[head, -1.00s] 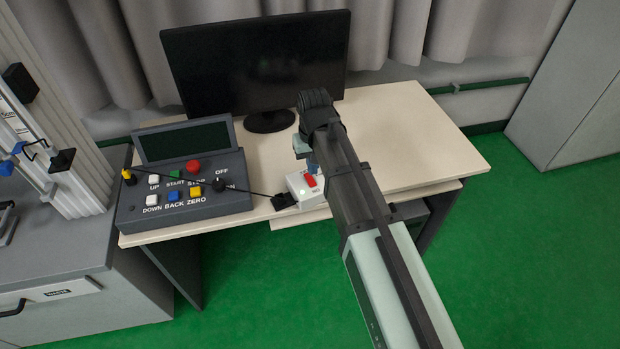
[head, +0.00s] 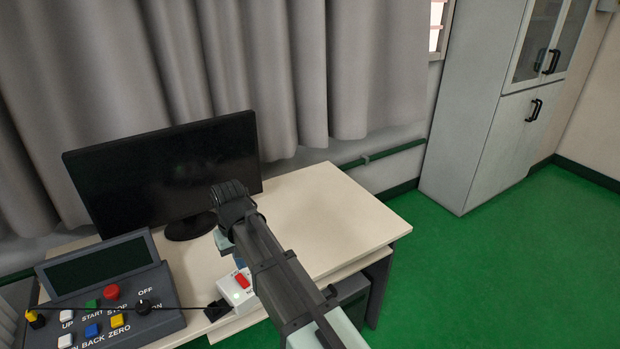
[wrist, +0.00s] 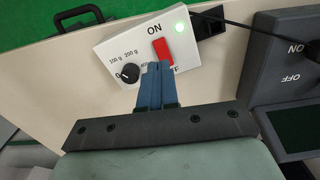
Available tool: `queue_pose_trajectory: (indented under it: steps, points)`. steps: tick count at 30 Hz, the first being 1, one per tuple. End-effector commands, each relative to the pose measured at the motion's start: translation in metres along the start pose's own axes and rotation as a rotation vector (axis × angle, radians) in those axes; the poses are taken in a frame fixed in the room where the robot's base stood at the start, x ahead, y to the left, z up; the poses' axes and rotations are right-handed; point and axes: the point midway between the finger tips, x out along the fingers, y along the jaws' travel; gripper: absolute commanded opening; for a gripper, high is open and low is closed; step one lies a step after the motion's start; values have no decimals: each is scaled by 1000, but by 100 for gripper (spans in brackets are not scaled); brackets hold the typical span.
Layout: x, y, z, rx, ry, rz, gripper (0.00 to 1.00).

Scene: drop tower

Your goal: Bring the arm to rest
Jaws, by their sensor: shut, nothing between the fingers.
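My gripper (wrist: 156,72) is shut and empty, its two blue fingers together. In the wrist view its tips lie over the lower edge of a small white box (wrist: 115,48), just beside the red rocker switch (wrist: 162,52). I cannot tell whether they touch. In the head view my gripper (head: 223,240) is partly hidden by my arm and points down behind the white box (head: 231,292).
A grey control console (head: 165,320) with coloured buttons stands left of the box. A black monitor (head: 165,170) stands behind on the pale desk (head: 340,215). The desk's right part is clear. A grey cabinet (head: 480,120) stands beyond, on green floor.

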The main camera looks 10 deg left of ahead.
Motion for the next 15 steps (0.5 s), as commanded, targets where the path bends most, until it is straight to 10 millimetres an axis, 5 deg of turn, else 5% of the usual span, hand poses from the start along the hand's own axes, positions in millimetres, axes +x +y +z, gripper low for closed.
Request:
queue_pose_trajectory:
  steps: [15]
  points:
    - [41, -24, 55, -43, 42, -332, 0]
